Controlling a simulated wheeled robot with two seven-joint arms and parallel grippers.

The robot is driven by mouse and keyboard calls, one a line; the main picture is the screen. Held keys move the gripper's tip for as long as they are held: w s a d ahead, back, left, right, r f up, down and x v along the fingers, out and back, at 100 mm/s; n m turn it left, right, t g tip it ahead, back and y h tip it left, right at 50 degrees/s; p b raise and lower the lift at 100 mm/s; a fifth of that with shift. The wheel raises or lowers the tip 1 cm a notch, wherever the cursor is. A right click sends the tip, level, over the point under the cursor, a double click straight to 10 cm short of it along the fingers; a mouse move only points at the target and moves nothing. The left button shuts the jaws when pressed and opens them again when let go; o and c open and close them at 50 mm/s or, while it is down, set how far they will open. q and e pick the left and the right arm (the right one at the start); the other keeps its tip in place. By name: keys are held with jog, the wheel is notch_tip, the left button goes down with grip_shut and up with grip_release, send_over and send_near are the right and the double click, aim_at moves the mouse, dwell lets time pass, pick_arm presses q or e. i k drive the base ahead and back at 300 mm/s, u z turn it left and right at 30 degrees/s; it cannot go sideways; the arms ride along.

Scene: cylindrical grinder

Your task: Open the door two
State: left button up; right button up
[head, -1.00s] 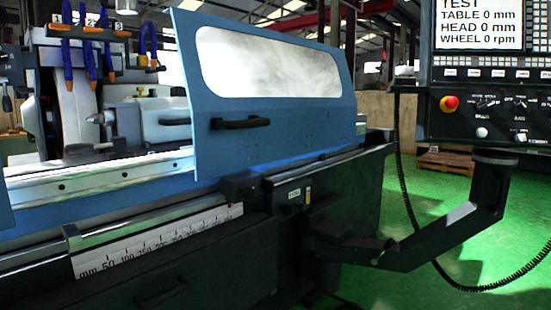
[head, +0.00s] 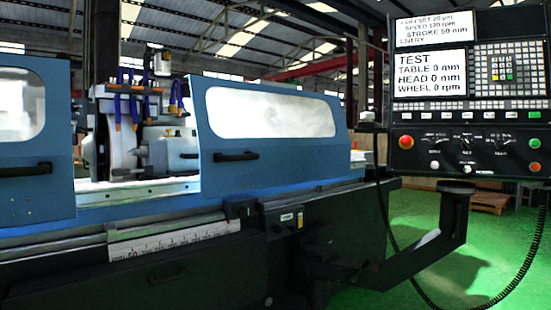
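The grinder has two blue sliding doors with windows. The right door (head: 268,165) has a black bar handle (head: 236,156) near its left edge. The left door (head: 40,195) is cut off by the left picture edge and has a black handle (head: 26,170). A gap lies between the doors, showing the grinding head (head: 140,135) and bed inside. I cannot tell which door is called two. Neither of my grippers is in view.
A control panel (head: 470,130) with screens, knobs and buttons stands at the right on a bent dark arm (head: 425,250). A coiled black cable (head: 500,292) hangs by it. The machine's dark base (head: 180,270) fills the front. Green floor (head: 400,285) is open at lower right.

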aim_at(272, 135)
jog(key=z, duration=0.35)
jog(key=i, duration=0.9)
jog(key=u, duration=0.2)
